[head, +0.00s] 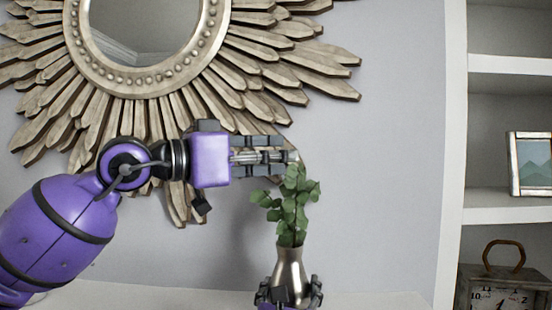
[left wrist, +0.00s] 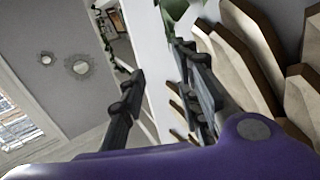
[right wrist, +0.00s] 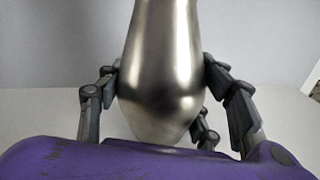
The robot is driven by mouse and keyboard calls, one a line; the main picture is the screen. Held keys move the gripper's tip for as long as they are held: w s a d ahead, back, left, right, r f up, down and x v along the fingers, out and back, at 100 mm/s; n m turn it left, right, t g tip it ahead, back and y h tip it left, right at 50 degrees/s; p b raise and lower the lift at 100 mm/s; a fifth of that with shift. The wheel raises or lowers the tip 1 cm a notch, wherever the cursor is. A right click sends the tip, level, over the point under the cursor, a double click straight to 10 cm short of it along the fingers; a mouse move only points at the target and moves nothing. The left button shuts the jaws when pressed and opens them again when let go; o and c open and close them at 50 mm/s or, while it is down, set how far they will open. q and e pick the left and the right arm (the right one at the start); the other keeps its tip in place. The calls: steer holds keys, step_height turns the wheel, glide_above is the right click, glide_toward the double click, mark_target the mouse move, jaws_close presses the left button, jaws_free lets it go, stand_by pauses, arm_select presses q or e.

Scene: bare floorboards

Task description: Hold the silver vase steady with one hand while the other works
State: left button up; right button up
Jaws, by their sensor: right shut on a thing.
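The silver vase (head: 290,262) stands upright at the bottom of the head view, with green leafy stems (head: 290,205) rising from its neck. It fills the middle of the right wrist view (right wrist: 160,70). My right gripper (head: 289,292) is shut around the vase's lower body, with fingers on both sides of it. My left gripper (head: 292,156) is level in the air just above the top leaves. Its fingers are apart in the left wrist view (left wrist: 160,62), with no thing seen held between them. A bit of leaf (left wrist: 178,8) shows beyond its fingertips.
A sunburst mirror (head: 150,95) hangs on the wall behind my left arm. A white ledge (head: 150,299) runs along the bottom. At the right, shelves (head: 508,65) hold a framed picture (head: 532,165) and a clock (head: 500,292). The wall right of the leaves is clear.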

arm_select(q)
step_height(320, 180, up, 10)
steer(key=shift+f, duration=0.25)
arm_select(e)
steer(key=shift+f, duration=0.1)
stand_by(0.6)
steer(key=o, duration=1.6)
